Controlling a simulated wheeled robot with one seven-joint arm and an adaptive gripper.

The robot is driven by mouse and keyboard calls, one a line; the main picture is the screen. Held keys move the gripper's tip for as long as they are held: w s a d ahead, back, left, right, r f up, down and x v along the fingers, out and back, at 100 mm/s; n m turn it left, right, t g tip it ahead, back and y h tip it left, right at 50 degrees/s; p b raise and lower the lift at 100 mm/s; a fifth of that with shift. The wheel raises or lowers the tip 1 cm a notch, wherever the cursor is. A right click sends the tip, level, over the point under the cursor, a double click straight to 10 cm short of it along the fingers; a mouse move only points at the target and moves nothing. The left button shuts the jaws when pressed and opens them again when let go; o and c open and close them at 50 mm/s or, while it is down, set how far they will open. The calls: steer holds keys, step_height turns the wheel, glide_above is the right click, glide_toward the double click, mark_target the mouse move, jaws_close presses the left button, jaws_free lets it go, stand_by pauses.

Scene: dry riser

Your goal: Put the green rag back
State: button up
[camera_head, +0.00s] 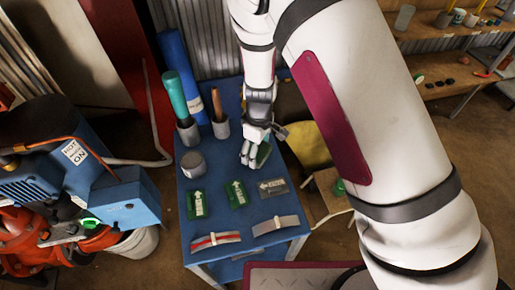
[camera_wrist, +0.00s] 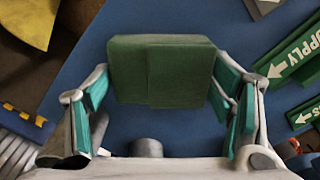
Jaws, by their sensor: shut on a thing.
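The green rag (camera_wrist: 160,72) is a dark green folded block between the teal-padded fingers of my gripper (camera_wrist: 165,100) in the wrist view. My gripper is shut on it, and the blue table top shows beneath. In the head view my gripper (camera_head: 254,152) is over the right part of the blue table (camera_head: 213,250), with a bit of the green rag (camera_head: 264,153) showing at its right side. Most of the rag is hidden there by the fingers. I cannot tell whether the rag touches the table.
On the table are two green arrow plates (camera_head: 197,204) (camera_head: 236,193), a grey arrow plate (camera_head: 273,187), two strips (camera_head: 215,240) (camera_head: 276,226), and a grey pot (camera_head: 193,163). Holders with rolls stand at the back left. A yellow chair (camera_head: 307,146) is to the right.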

steer(key=o, duration=1.1)
steer(key=s+d+r+m+y, duration=0.1)
steer(key=s+d+r+m, duration=0.15)
steer(key=r, duration=0.85)
steer(key=s+d+r+m, duration=0.1)
steer(key=d+r, duration=0.3)
steer(key=r, duration=0.8)
steer(key=s+d+r+m+t, duration=0.2)
steer(key=s+d+r+m, duration=0.2)
steer(key=s, duration=0.5)
steer(key=s+d+r+m+t+h, duration=0.1)
steer(key=s+d+r+m, duration=0.3)
steer(key=s+d+r, duration=0.4)
steer(key=shift+s+d+r+m+t+h, duration=0.2)
steer(key=shift+s+d+m+t+h, duration=0.15)
steer(key=shift+s+d+t, duration=0.65)
steer(key=shift+s+a, duration=0.15)
